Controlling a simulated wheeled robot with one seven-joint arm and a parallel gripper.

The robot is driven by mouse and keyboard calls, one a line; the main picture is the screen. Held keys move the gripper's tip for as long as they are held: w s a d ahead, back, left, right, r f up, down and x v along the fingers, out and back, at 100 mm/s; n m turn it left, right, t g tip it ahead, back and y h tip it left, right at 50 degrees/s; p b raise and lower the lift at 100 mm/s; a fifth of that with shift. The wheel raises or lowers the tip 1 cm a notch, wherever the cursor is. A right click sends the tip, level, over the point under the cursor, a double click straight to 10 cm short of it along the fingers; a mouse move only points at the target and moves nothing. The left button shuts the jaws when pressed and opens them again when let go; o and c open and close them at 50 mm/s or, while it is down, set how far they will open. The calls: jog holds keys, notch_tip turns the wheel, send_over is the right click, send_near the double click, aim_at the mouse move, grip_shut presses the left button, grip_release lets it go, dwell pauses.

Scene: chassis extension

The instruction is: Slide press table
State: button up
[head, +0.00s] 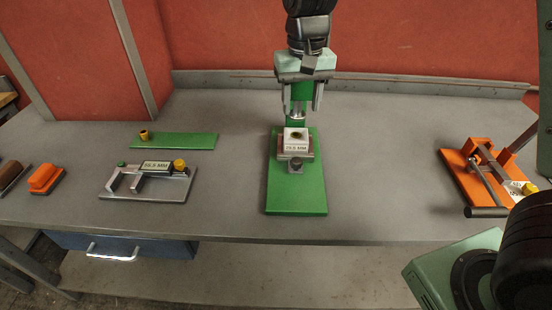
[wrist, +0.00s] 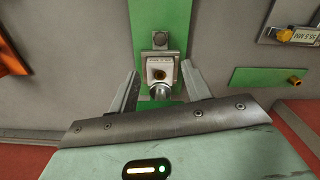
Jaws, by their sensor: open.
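The green press (head: 297,195) stands in the middle of the bench, with its base plate reaching toward the front edge. On it, a small grey-brown press table (head: 309,154) bears a white block (head: 296,146) with a measurement label and a brass-coloured hole on top. A dark square knob (head: 296,165) sits at the table's front; it also shows in the wrist view (wrist: 160,39). My gripper (head: 302,107) is open and empty above and behind the block, its fingers either side of the press's upper part. In the wrist view the fingers (wrist: 160,70) flank the white block without visible contact.
To the left lie a green plate with a brass piece (head: 180,141), a measuring fixture (head: 148,183) and an orange block (head: 46,179). An orange lever fixture (head: 480,175) stands at right. Bare bench lies on both sides of the press. A red wall (head: 400,45) is behind.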

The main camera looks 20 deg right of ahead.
aim_at(296, 161)
notch_tip(296, 161, down, 17)
jog(key=shift+w+f+p, duration=0.1)
jog(key=shift+f+p, duration=0.1)
jog(key=shift+p, duration=0.65)
